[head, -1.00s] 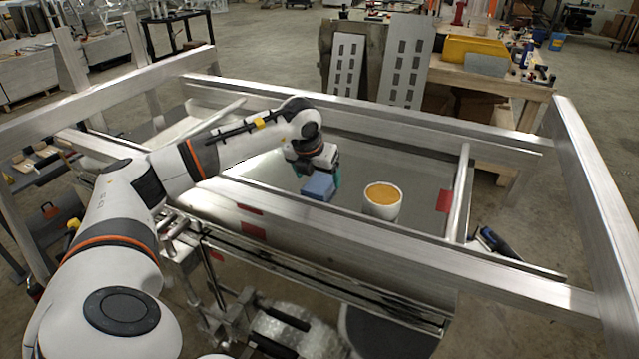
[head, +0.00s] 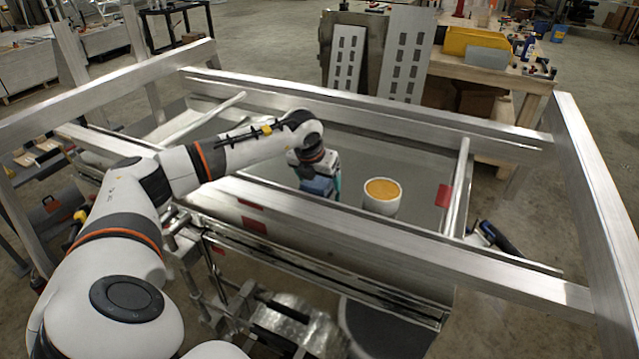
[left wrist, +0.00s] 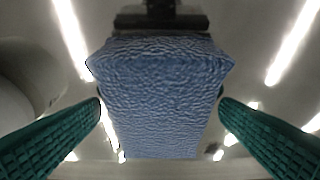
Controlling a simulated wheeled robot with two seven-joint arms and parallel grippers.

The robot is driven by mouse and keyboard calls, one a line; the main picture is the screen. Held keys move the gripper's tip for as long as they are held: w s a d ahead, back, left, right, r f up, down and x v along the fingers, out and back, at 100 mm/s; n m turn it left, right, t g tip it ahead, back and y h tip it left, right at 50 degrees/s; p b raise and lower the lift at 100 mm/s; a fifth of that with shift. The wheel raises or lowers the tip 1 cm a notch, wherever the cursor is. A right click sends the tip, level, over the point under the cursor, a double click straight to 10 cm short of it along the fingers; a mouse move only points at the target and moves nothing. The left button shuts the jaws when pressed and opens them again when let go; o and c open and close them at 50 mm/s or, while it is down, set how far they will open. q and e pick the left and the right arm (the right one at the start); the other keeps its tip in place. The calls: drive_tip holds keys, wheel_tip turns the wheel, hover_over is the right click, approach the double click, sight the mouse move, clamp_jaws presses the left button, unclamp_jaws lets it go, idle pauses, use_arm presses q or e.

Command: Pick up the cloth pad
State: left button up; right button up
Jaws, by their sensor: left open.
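The blue cloth pad (head: 317,188) lies on the grey floor of the trailer frame, left of the white bucket. It is partly hidden by my left gripper (head: 323,184), which is directly above and around it. In the left wrist view the textured pad (left wrist: 160,85) fills the middle. The green fingers of my left gripper (left wrist: 160,112) stand open, one on each side of the pad, with their tips close to its edges. I cannot tell whether they touch it. My right gripper is not in view.
A white bucket (head: 381,197) with an orange-brown top stands close to the right of the pad. Aluminium rails (head: 400,234) surround the area, and my left arm reaches over the near one. A workbench (head: 490,72) with a yellow bin stands behind.

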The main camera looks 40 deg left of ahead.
sight(318, 179)
use_arm(q)
drive_tip(key=shift+f, duration=0.1)
idle(0.3)
drive_tip(key=c, duration=1.1)
drive_tip(key=shift+r+p, duration=0.4)
drive_tip(key=shift+p, duration=0.05)
wheel_tip(318, 179, up, 9)
drive_tip(key=b, duration=0.3)
drive_tip(key=shift+f, duration=0.1)
drive_tip(key=shift+r, duration=0.45)
drive_tip(key=o, duration=0.4)
drive_tip(key=c, duration=0.3)
